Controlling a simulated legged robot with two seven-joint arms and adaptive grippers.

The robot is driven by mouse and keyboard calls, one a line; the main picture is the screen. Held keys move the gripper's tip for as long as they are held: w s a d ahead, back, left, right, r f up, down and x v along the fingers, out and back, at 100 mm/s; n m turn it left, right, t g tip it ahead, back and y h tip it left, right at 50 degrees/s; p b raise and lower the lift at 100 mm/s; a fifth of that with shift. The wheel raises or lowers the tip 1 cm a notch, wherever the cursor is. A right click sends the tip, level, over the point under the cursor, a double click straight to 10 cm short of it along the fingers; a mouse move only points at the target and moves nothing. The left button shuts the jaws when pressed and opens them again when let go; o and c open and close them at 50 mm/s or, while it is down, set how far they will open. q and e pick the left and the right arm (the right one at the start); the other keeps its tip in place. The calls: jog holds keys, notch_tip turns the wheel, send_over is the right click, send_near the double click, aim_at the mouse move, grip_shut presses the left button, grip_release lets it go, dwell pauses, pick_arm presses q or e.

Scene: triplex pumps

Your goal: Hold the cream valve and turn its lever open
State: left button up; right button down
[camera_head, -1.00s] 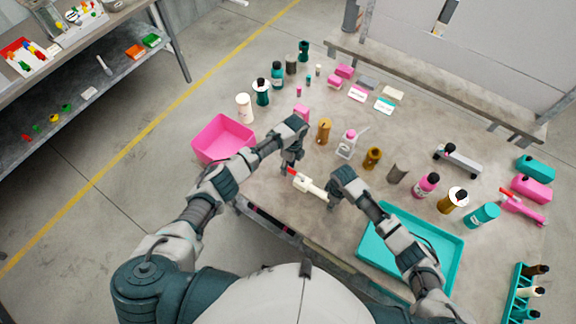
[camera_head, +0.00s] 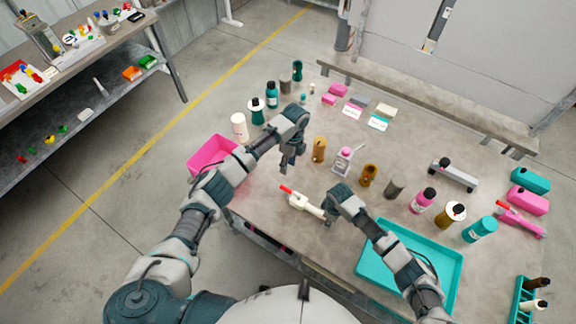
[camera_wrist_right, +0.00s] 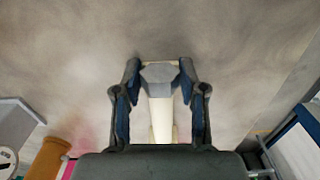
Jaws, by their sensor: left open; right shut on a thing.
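The cream valve (camera_head: 303,203) has a red lever (camera_head: 286,189) at its left end. It is held near the front edge of the table. My right gripper (camera_head: 328,213) is shut on the valve's right end. In the right wrist view the cream body (camera_wrist_right: 161,115) lies between the two fingers, with a grey hexagonal end between their tips. My left gripper (camera_head: 290,165) is open and empty, pointing down above and behind the red lever, apart from it. The lever's exact angle to the body is hard to tell at this size.
A pink bin (camera_head: 212,154) stands at the table's left edge and a teal tray (camera_head: 448,282) at the front right. A brown cylinder (camera_head: 319,149) and a pink-topped dispenser (camera_head: 343,161) stand behind the valve. Several bottles stand to the right.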

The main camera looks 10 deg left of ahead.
jog(key=shift+a, duration=0.1)
jog(key=c, duration=0.6)
grip_release()
jog(key=shift+r, duration=0.1)
